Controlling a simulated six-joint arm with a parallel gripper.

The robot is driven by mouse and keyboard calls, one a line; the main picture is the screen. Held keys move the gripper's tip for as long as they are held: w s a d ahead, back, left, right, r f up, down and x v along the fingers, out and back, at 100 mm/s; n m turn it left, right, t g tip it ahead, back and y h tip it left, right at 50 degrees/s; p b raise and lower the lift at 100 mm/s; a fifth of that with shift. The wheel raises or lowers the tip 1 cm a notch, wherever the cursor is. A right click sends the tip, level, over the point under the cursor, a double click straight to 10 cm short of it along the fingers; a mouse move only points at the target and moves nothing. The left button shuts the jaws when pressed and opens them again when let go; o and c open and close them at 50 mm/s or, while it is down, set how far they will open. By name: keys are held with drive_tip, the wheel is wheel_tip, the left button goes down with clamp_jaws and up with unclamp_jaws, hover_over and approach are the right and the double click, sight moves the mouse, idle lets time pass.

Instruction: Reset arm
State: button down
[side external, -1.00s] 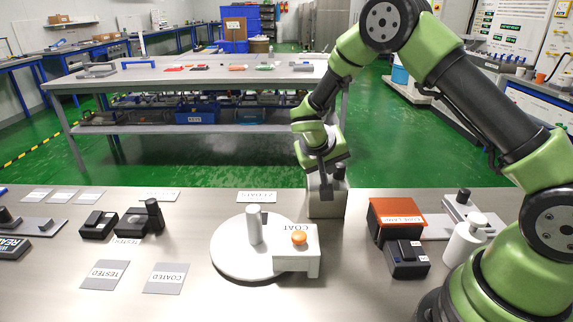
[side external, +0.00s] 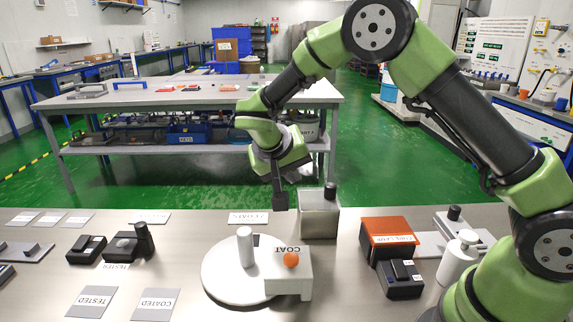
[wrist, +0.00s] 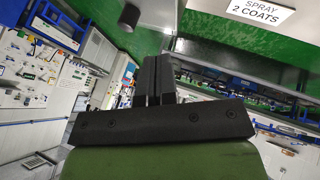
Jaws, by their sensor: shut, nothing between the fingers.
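My gripper (side external: 280,205) is in the side view, pointing down above the steel bench (side external: 225,300). Its fingers are together with nothing between them. In the wrist view the two black fingers (wrist: 155,72) also stand side by side, shut. The gripper is just left of a grey metal box (side external: 319,218) with a black knob, and behind the white round plate (side external: 222,278) in the picture. A white post (side external: 245,247) stands on that plate. Beside it is a white block marked COAT (side external: 287,272) with an orange button (side external: 291,260).
An orange-topped box (side external: 388,236), a black two-button unit (side external: 401,278) and a white bottle (side external: 459,258) stand at the right. Black devices (side external: 87,248) and cards marked TESTED (side external: 91,302) and COATED (side external: 156,304) are at the left. A SPRAY 2 COATS sign (wrist: 258,12) shows in the wrist view.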

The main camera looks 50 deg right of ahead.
drive_tip(key=s+a+r+n+t+y, duration=0.15)
drive_tip(key=s+r+y, duration=0.25)
drive_tip(key=s+r, duration=0.7)
drive_tip(key=s+a+r+n+t+y, duration=0.1)
drive_tip(key=s+a+t+y, duration=0.1)
drive_tip(key=s, duration=0.4)
drive_tip(key=s+a+r+t+y, duration=0.2)
drive_tip(key=s+y, duration=0.1)
drive_tip(key=s, duration=0.3)
drive_tip(key=shift+r+n, duration=0.3)
drive_tip(key=shift+n, duration=0.05)
drive_tip(key=shift+s+t, duration=0.1)
drive_tip(key=shift+t, duration=0.15)
